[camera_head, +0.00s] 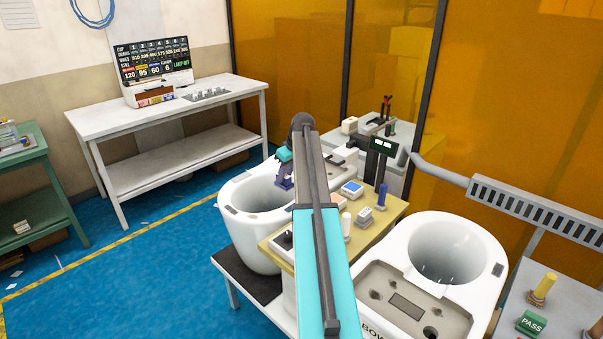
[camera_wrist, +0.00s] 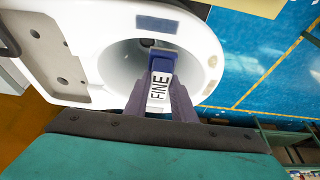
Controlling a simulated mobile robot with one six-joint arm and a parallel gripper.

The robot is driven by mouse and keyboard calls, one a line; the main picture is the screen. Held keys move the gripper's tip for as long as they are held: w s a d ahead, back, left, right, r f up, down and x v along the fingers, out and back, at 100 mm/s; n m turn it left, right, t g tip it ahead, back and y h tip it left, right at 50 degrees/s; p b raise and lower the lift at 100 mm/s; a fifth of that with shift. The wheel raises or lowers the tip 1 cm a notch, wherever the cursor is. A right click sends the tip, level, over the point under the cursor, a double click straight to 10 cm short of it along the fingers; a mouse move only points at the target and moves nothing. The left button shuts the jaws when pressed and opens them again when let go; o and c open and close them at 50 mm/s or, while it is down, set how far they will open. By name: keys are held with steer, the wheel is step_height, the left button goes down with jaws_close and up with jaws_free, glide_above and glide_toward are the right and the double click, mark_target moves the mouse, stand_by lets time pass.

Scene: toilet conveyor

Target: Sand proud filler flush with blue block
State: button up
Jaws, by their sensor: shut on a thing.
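My gripper (camera_wrist: 160,105) is shut on a blue block (camera_wrist: 163,63) whose white face reads FINE. In the wrist view the block points over the open bowl of a white toilet (camera_wrist: 108,30). A small blue-grey rectangular patch (camera_wrist: 157,24) lies on the bowl rim just beyond the block's end; I cannot tell whether it is the filler or stands proud. The block and patch look apart.
A tan bench (camera_head: 272,246) with buttons and small tools stands between the left toilet and a second white toilet (camera_head: 478,240). A white table (camera_head: 150,110) with a display board (camera_head: 153,62) is at the back left. Blue floor at the left is open.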

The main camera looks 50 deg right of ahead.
steer(key=s+d+f, duration=0.1)
steer(key=s+d, duration=0.1)
steer(key=d, duration=0.4)
steer(key=shift+s, duration=0.3)
steer(key=shift+d+f, duration=0.1)
